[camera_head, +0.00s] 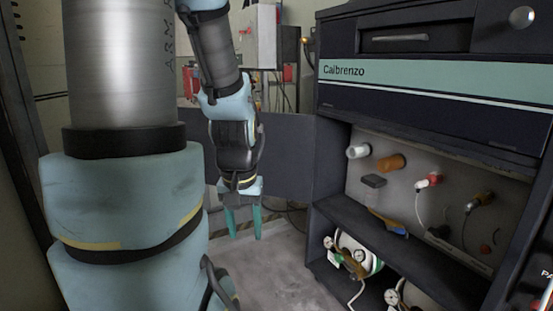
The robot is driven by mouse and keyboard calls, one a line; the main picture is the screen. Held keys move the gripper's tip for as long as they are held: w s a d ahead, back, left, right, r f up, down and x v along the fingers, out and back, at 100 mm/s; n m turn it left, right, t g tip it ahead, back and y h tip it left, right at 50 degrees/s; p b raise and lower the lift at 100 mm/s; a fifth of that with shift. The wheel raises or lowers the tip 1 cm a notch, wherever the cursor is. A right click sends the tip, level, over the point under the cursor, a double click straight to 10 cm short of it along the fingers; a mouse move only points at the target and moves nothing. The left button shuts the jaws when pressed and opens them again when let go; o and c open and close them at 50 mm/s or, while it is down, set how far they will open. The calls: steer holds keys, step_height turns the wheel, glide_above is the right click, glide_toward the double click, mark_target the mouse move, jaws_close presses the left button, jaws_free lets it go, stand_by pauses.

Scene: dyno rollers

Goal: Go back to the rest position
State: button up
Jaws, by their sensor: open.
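My gripper (243,224) hangs downward at the end of my arm, near the middle of the head view. Its two teal fingers are apart, with nothing visible between them. It is over the grey floor (285,270), to the left of the dark cabinet marked "Calbrenzo" (430,82) and in front of a dark panel. My own large arm links fill the left side of the view.
Gauges and a white-green tank (357,251) are below. A dark panel (286,158) stands behind my gripper. Grey boxes (256,37) hang at the back.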

step_height(320, 180, up, 29)
steer(key=p, duration=2.7)
steer(key=shift+p, duration=0.35)
